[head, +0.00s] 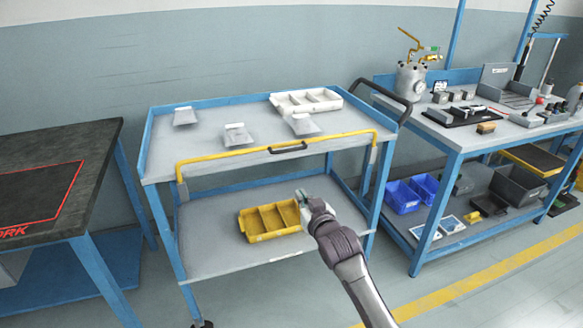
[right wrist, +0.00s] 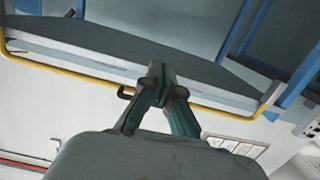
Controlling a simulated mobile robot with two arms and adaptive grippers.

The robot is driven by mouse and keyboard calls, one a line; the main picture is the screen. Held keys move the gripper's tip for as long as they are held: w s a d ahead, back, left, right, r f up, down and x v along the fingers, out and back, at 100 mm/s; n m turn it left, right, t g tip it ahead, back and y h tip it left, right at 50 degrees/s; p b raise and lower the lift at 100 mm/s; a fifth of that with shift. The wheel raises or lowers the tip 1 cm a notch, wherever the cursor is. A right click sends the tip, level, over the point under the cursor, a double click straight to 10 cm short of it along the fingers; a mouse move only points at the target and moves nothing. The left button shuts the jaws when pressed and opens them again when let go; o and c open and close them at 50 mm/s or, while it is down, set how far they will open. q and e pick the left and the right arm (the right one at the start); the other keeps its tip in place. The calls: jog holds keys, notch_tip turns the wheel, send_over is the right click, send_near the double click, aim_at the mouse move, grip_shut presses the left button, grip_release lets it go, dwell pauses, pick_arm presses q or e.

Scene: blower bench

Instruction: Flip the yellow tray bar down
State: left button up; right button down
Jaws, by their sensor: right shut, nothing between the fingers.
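The yellow tray bar (head: 235,152) runs along the front edge of the cart's top tray. Its ends bend down to brackets at the two front corners, so it stands up along the edge. In the right wrist view the bar (right wrist: 62,68) crosses behind my fingers. My right gripper (head: 302,196) is shut and empty. In the head view it shows below the bar, in front of the lower shelf; it also shows in the right wrist view (right wrist: 160,74). I see no clear contact with the bar. My left gripper is out of view.
A dark handle (head: 288,147) sits at the middle of the tray's front edge. The top tray (head: 205,153) holds metal parts and a white bin (head: 306,101). A yellow bin (head: 270,221) stands on the lower shelf. A workbench (head: 452,138) stands right, a dark table (head: 85,150) left.

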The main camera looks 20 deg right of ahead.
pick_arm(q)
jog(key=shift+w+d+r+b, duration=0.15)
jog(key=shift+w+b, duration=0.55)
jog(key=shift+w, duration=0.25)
pick_arm(e)
notch_tip(320, 180, up, 13)
jog(key=t, duration=0.3)
jog(key=shift+s+r, duration=0.2)
jog(key=shift+s, duration=0.2)
jog(key=shift+w, duration=0.1)
jog(key=r, duration=0.1)
send_over(291, 143)
jog(key=s+a, duration=0.1)
jog(key=s, duration=0.3)
jog(key=shift+w+a+r+b, duration=0.2)
jog(key=shift+w+b, duration=0.05)
jog(key=shift+b, duration=0.15)
jog(key=f, duration=0.3)
jog(key=shift+s, duration=0.4)
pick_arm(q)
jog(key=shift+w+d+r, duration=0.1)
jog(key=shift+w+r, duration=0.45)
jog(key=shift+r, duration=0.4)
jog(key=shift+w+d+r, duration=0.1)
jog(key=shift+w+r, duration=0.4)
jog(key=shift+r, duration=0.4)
pick_arm(e)
jog(key=shift+s+f, duration=0.15)
jog(key=shift+f, duration=0.4)
